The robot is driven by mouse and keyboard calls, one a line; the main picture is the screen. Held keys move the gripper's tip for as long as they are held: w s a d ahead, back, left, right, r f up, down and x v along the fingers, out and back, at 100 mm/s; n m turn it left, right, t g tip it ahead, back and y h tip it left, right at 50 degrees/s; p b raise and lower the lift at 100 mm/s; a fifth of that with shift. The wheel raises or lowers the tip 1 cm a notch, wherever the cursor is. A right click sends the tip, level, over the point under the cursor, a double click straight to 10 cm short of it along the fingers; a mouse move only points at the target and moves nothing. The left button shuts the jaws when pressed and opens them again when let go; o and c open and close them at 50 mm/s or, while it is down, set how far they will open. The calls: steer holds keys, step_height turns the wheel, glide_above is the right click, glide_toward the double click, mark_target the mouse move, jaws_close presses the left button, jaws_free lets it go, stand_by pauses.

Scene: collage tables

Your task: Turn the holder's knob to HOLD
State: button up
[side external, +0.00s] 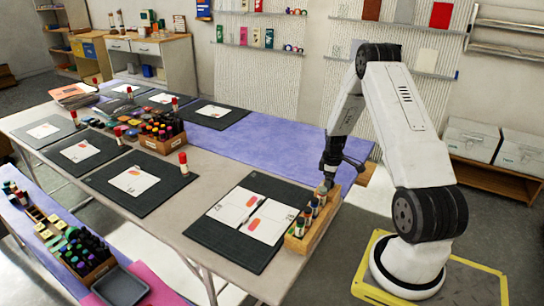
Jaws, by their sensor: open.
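A wooden holder (297,243) stands at the right end of the table, beside a dark cutting mat. Several small upright bottles or sticks with orange and dark parts stand in it. My gripper (325,187) points down at the holder's far end, just above or beside it. Its jaws are open, but the fingertips are small and I cannot tell whether they touch anything. I cannot make out the holder's knob or any HOLD marking; the gripper may hide them.
The near cutting mat (205,235) carries white sheets with orange shapes. More mats and a wooden crate of dark bottles (150,144) stand further left. A lower bench with trays is at the front left.

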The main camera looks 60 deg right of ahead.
jaws_close()
steer(key=shift+m, duration=0.4)
steer(key=m, duration=0.8)
steer(key=shift+m, duration=0.3)
steer(key=m, duration=0.4)
steer(key=shift+m, duration=2.3)
